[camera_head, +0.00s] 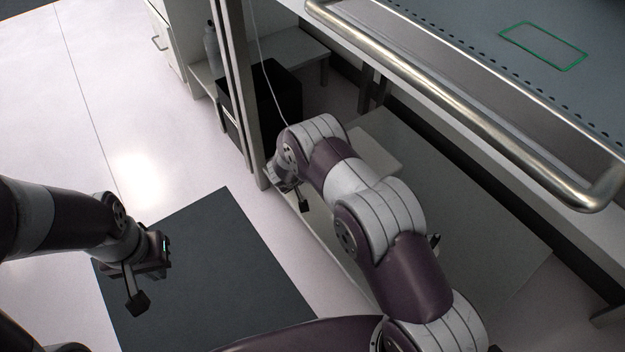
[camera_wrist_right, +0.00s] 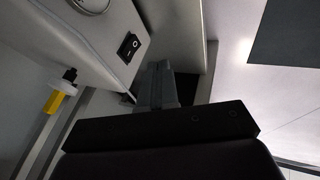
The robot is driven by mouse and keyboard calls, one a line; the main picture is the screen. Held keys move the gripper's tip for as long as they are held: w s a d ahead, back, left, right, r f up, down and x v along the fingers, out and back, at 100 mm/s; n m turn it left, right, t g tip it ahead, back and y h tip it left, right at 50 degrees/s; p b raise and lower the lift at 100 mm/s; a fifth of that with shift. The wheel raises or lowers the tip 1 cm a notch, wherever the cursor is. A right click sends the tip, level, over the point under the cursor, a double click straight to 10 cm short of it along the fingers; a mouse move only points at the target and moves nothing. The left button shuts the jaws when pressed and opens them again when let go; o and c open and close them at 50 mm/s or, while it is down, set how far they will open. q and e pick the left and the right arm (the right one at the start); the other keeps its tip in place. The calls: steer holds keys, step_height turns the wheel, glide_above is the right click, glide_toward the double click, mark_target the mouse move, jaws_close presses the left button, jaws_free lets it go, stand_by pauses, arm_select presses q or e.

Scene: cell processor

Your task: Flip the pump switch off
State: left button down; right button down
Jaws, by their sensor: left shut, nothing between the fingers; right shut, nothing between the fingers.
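The black rocker switch (camera_wrist_right: 129,47) is set in a pale housing (camera_wrist_right: 108,68) in the right wrist view. Small white marks show on it, but I cannot tell which side is pressed in. My right gripper (camera_wrist_right: 158,68) is shut and empty, its fingertips just right of and below the switch in that view, apart from it as far as I can see. In the head view my right gripper (camera_head: 303,206) is low beside an upright post, and the switch cannot be made out there. My left gripper (camera_head: 137,303) is shut and empty above the dark floor mat.
A metal handrail (camera_head: 470,115) runs along the bench front above my right arm. A black box (camera_head: 262,100) stands behind the upright post (camera_head: 240,90). A yellow fitting (camera_wrist_right: 55,101) is left of the switch. The dark mat (camera_head: 215,260) is clear.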

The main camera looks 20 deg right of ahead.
steer(key=w+d+f+b, duration=0.1)
steer(key=f, duration=0.1)
steer(key=w+d+f+b, duration=0.1)
steer(key=f, duration=0.1)
steer(key=w+d+f+b, duration=0.1)
steer(key=d, duration=0.1)
steer(key=shift+w+f+b, duration=0.25)
steer(key=shift+f+b, duration=0.05)
steer(key=shift+f, duration=0.1)
steer(key=shift+w+d, duration=0.2)
steer(key=shift+d, duration=0.35)
steer(key=shift+f+b, duration=0.35)
steer(key=shift+b, duration=0.4)
steer(key=shift+d+r+h+b, duration=0.1)
steer(key=shift+d+h+b, duration=0.1)
steer(key=shift+h+b, duration=0.15)
steer(key=shift+r, duration=0.1)
steer(key=shift+r+p, duration=0.1)
steer(key=shift+p, duration=0.2)
steer(key=shift+r, duration=0.1)
